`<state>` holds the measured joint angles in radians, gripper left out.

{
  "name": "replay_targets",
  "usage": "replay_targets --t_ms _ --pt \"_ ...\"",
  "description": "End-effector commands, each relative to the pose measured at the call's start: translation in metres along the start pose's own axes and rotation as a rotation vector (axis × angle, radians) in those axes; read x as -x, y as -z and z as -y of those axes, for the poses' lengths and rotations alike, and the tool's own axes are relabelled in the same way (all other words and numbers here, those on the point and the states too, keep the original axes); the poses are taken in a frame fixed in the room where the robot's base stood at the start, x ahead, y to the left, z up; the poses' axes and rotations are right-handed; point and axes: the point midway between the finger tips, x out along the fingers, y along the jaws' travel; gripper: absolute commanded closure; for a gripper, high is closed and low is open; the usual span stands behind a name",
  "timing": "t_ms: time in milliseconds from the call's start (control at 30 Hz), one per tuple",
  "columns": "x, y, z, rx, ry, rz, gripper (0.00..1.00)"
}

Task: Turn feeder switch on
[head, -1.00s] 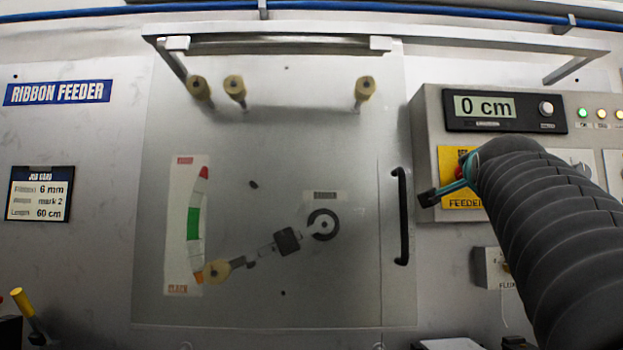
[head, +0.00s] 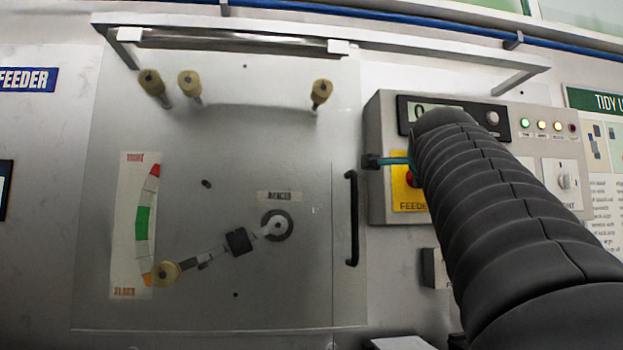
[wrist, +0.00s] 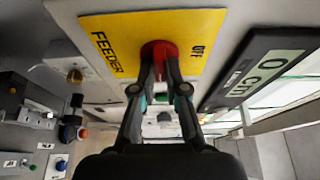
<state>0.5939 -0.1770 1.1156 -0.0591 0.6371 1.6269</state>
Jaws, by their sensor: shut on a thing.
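The feeder switch is a red knob (wrist: 158,49) on a yellow plate (wrist: 205,25) lettered FEEDER and OFF. In the wrist view my gripper (wrist: 159,68) has its two fingers closed on either side of the knob. In the head view the red knob (head: 411,180) shows partly beside my arm, on the yellow plate (head: 399,196). My gripper is mostly hidden there by my grey arm sleeve; a black and teal part of it (head: 388,162) sticks out left of the sleeve. The knob's exact pointing direction is hard to tell.
The control box (head: 376,130) carries a display (head: 425,113), mostly covered by my arm, and several small lamps; the leftmost is green (head: 525,123). Left of it is a clear panel with a black handle (head: 351,218). In the wrist view the display (wrist: 262,78) reads 0 cm.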

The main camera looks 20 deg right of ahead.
Motion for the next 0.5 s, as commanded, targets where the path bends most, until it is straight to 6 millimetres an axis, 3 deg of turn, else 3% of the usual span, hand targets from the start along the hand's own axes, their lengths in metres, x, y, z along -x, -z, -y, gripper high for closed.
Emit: replay_targets --t_ms 367,400,500 --pt "0.0002 -0.0004 0.0009 -0.008 0.000 0.001 1.00" --pt "0.0002 -0.0004 0.0009 -0.008 0.000 0.001 0.85" --pt "0.0002 -0.0004 0.0007 -0.007 0.000 0.001 0.62"
